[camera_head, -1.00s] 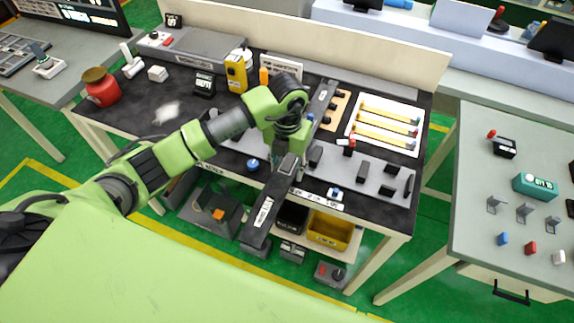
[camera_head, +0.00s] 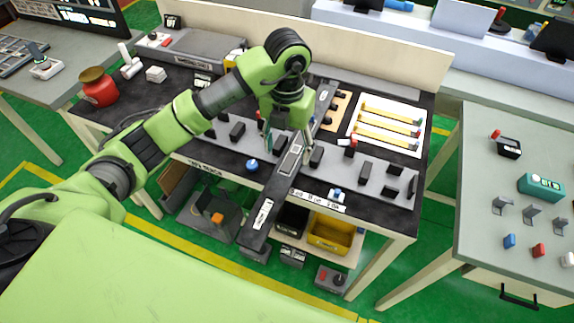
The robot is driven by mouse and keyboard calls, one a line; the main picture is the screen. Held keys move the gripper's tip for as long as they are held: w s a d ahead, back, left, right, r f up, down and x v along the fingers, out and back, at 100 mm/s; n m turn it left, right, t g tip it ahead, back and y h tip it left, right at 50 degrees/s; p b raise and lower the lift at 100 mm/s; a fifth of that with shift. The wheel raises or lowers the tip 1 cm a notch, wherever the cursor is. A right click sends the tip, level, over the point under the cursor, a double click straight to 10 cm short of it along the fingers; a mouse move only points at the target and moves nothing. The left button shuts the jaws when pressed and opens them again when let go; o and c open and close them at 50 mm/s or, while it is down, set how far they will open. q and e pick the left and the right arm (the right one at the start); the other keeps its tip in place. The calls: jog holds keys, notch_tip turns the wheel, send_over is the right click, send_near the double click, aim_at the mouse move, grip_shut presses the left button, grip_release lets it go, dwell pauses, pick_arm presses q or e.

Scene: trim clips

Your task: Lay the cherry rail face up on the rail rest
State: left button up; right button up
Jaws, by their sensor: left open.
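My left gripper (camera_head: 284,146) is open above this plate, beside a dark diagonal bar, and left of the tray. It hides part of the plate. I see nothing between its fingers. My right gripper is out of view.
The dark labelled bar (camera_head: 262,212) crosses the bench and overhangs its front edge. A blue knob (camera_head: 252,165) and a red pot (camera_head: 99,88) are on the bench. A yellow bin (camera_head: 330,232) is on the shelf below. A grey side table (camera_head: 480,170) stands at right.

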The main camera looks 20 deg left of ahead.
pick_arm(q)
jog(key=shift+r, duration=2.15)
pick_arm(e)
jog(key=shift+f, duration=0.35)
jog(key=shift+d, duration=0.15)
